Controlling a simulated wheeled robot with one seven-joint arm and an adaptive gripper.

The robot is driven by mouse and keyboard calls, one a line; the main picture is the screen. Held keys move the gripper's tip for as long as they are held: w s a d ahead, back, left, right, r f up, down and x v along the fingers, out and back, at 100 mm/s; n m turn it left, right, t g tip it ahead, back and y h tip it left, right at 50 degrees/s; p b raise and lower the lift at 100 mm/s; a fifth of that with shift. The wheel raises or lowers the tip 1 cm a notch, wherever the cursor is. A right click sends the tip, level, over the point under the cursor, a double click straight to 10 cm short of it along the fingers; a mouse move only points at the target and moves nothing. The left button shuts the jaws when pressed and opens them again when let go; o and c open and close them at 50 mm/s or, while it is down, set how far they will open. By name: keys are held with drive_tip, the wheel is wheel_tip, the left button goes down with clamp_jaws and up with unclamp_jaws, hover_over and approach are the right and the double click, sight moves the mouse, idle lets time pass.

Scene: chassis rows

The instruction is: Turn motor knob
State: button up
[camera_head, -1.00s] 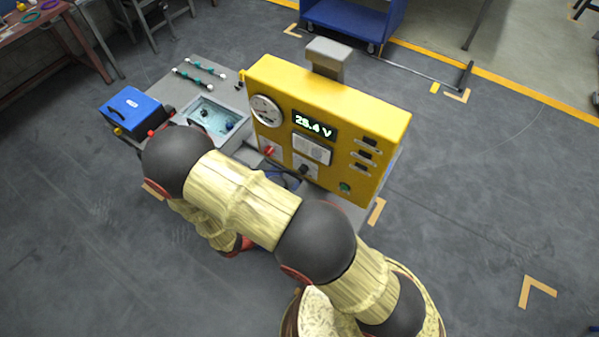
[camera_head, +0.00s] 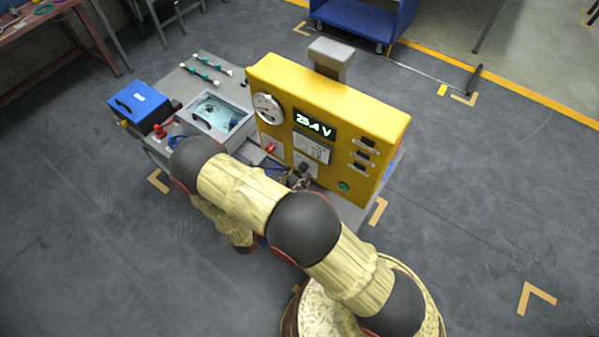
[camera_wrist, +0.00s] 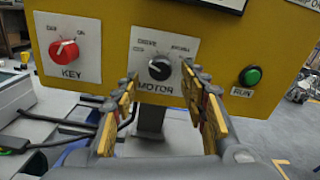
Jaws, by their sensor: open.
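The black motor knob (camera_wrist: 160,67) sits on a white plate marked MOTOR on the yellow panel (camera_head: 325,95). In the wrist view it shows between and beyond the fingertips of my gripper (camera_wrist: 160,88). My gripper is open, with a finger on each side of the knob's line. It looks apart from the knob, though the exact gap is hard to tell. In the head view the gripper (camera_head: 298,180) is near the panel's lower middle, partly hidden by my arm. The knob also shows in the head view (camera_head: 304,167).
A red KEY knob (camera_wrist: 65,50) is left of the motor knob and a green RUN button (camera_wrist: 250,76) is right. A display (camera_head: 314,123) reads about 25.4 V. A blue box (camera_head: 138,102) and a grey bench (camera_head: 190,80) stand left. Dark cables hang below the panel.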

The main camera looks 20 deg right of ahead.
sight(303, 168)
drive_tip(key=shift+x, duration=1.35)
drive_tip(key=shift+c, duration=0.7)
clamp_jaws()
